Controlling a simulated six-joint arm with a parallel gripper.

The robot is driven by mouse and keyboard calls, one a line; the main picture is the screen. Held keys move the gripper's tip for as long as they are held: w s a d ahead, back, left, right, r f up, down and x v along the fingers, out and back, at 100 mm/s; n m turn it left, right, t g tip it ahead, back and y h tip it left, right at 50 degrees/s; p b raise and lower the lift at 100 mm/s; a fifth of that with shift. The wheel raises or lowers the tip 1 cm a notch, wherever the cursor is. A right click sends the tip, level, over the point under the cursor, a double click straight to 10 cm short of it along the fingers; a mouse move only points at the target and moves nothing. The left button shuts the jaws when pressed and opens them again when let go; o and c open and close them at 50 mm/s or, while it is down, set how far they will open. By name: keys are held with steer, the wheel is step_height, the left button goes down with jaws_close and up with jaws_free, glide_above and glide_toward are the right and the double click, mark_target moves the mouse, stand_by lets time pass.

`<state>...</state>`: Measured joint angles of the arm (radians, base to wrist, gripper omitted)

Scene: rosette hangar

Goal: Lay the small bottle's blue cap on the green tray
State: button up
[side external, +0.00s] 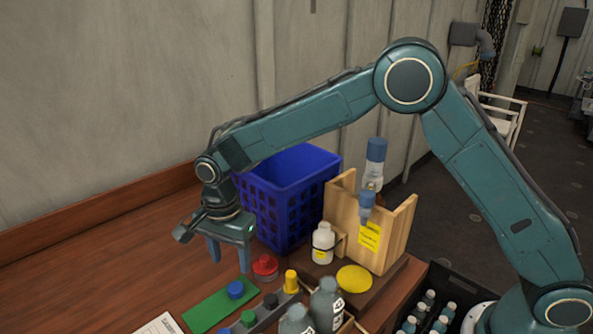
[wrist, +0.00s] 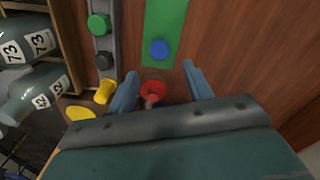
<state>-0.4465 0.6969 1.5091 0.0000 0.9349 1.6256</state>
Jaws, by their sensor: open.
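The blue cap (side external: 235,289) lies on the green tray (side external: 207,309), near the tray's end closest to my gripper. In the wrist view the blue cap (wrist: 160,49) shows whole on the green tray (wrist: 165,20), beyond my fingertips. The small white bottle (side external: 322,243) stands upright by the wooden stand, with no blue cap on its top. My gripper (side external: 229,256) is open and empty, pointing down above the table beside the tray. In the wrist view its fingers (wrist: 161,84) are spread, with a red round piece (wrist: 152,88) seen between them, apart from both.
A grey rack (side external: 268,312) with coloured pieces runs beside the tray. Large grey bottles (side external: 326,303) stand in front. The wooden stand (side external: 402,235), a yellow disc (side external: 354,278) and a blue basket (side external: 290,190) are to the right and behind.

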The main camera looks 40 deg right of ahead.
steer(key=shift+r, duration=2.15)
steer(key=shift+d+r, duration=0.1)
steer(key=s+d+r+n+t, duration=0.3)
steer(key=s+d+r+n, duration=0.4)
steer(key=s+d+r, duration=0.65)
steer(key=s+d+n+t, duration=0.1)
steer(key=s+d+n, duration=0.2)
steer(key=s, duration=0.5)
steer(key=s+d+n+t, duration=0.1)
steer(key=s+d+n, duration=0.2)
steer(key=s+d, duration=0.3)
steer(key=shift+s+r+n+t, duration=0.2)
steer(key=shift+s+n+t, duration=0.1)
steer(key=shift+s, duration=0.8)
